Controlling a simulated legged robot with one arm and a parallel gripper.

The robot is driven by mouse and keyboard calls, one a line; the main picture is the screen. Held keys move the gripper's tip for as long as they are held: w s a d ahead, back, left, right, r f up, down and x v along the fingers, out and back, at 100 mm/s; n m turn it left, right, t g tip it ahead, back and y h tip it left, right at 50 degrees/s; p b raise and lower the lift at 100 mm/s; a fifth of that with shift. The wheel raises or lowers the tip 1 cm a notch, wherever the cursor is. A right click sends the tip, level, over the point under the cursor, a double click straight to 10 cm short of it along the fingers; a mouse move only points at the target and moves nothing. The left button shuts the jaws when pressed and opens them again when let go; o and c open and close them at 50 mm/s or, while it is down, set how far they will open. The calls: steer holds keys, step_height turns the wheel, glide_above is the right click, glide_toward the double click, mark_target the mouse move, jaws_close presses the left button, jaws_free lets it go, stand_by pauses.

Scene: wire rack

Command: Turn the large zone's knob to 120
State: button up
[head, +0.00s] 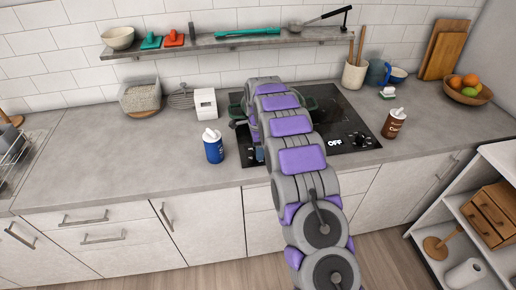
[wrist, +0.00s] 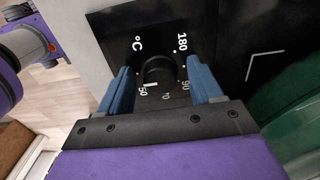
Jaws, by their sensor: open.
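The cooktop (head: 350,118) is a black panel set in the counter. In the wrist view a round black knob (wrist: 159,72) sits on a black panel marked °C, with 50, 70, 90 and 180 readable around it. A white mark shows at the knob's lower left, near 50; I cannot tell for certain whether it is the pointer. My gripper (wrist: 160,68) is open, with one blue finger on each side of the knob and gaps visible between. In the head view my arm hides most of this knob area. A display on the cooktop reads OFF (head: 335,142).
Several other knobs (head: 365,139) sit at the cooktop's right front. A green pot (wrist: 292,105) is close on the right in the wrist view. A blue canister (head: 213,149) stands left of the cooktop, a brown one (head: 393,124) right. A shelf (head: 220,42) hangs above.

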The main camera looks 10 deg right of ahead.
steer(key=c, duration=1.1)
steer(key=shift+o, duration=0.2)
